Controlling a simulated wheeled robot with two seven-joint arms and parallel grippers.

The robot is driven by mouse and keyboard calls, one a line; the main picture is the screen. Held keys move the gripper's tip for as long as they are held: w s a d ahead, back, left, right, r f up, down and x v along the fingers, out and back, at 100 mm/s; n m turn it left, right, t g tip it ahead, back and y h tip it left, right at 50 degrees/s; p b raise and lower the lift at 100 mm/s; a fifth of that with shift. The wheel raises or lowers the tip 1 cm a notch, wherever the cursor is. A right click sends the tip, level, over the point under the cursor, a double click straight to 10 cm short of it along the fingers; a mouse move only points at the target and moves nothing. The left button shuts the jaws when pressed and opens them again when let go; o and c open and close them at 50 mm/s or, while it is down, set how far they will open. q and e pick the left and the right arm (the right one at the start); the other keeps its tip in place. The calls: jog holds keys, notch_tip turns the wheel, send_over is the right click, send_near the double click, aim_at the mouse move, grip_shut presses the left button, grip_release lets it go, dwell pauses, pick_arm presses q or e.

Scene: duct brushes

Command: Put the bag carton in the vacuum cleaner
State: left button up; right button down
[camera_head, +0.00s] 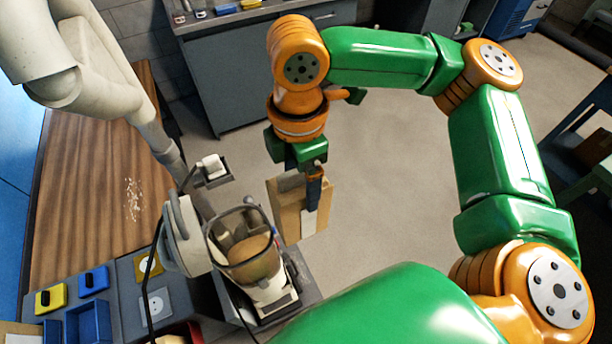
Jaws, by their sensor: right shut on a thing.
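The bag carton (288,198), a brown box with a pale panel, hangs in my right gripper (314,178). The dark fingers are shut on its right part, and the carton is tilted a little. The vacuum cleaner (268,290) appears to be the pale machine at lower centre, with a clear, dark-rimmed bin holding something tan. A white round part, perhaps its lid, stands at the bin's left. The carton is above and right of the bin in the picture, apart from it. My left gripper is not in view.
A wooden bench (80,185) with pale crumbs lies left, under a large pale duct-like pipe (85,60). Blue and yellow pieces and sockets line the lower-left edge. A grey cabinet (245,80) stands at the back. Open floor (390,170) lies right of the carton.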

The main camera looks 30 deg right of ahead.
jog(key=shift+w+a, duration=0.15)
jog(key=shift+a, duration=0.45)
jog(key=w+a, duration=0.4)
jog(key=a, duration=0.7)
jog(key=shift+w+b, duration=0.25)
jog(key=shift+b, duration=0.1)
notch_tip(320, 180, down, 18)
jog(key=b, duration=0.6)
dwell(0.7)
